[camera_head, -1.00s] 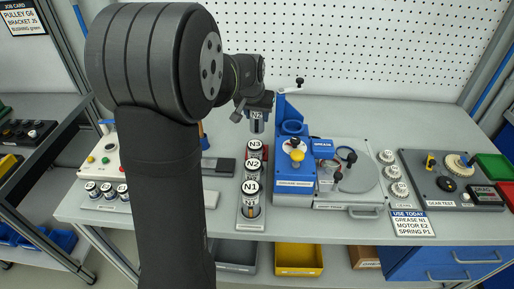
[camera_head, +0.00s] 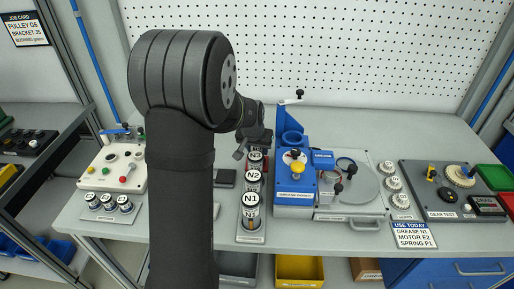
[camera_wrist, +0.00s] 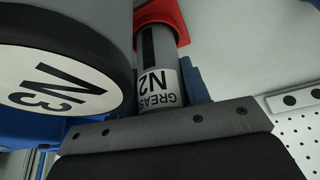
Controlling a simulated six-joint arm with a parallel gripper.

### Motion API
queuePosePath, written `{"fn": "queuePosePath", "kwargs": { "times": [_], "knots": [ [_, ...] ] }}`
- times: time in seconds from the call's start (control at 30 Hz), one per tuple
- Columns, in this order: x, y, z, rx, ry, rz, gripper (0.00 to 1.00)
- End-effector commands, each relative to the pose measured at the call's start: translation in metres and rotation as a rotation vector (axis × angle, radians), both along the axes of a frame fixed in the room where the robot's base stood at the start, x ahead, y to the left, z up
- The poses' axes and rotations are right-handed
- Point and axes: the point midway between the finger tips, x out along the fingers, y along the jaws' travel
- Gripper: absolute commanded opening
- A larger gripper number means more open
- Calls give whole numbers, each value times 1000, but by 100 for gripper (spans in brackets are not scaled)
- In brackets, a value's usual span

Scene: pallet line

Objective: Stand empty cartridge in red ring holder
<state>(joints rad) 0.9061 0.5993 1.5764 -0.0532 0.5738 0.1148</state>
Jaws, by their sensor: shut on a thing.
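The held cartridge (camera_wrist: 158,92), a grey cylinder with a white "GREASE N2" label and a dark stripe, is gripped by my gripper (camera_wrist: 165,118). In the wrist view its far end is at the red ring holder (camera_wrist: 160,12), which appears around it; whether it is fully seated I cannot tell. In the head view my gripper (camera_head: 256,136) is low, just behind the N3 cartridge (camera_head: 256,156), and hides the held cartridge. The N3 top (camera_wrist: 60,80) is close beside it in the wrist view.
Cartridges N2 (camera_head: 253,177) and N1 (camera_head: 251,202) stand in front of N3 in a rack. The blue grease loader (camera_head: 294,180) stands close to the right. A dark flat box (camera_head: 225,178) lies left of the rack. The bench behind is clear.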

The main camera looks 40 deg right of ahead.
Motion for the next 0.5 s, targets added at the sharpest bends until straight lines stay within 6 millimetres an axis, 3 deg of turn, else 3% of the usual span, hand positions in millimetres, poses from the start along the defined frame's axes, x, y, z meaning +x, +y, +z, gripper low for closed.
{"fn": "queuePosePath", "kwargs": {
  "times": [0.03, 0.07, 0.17, 0.5],
  "knots": [
    [0, 0, -2, 0, 0, 0, 14],
    [0, 0, -2, 1, 1, 0, 45],
    [0, 0, -2, 0, 0, 0, 64],
    [0, 0, 1, 0, 0, 0, 64]
  ]
}}
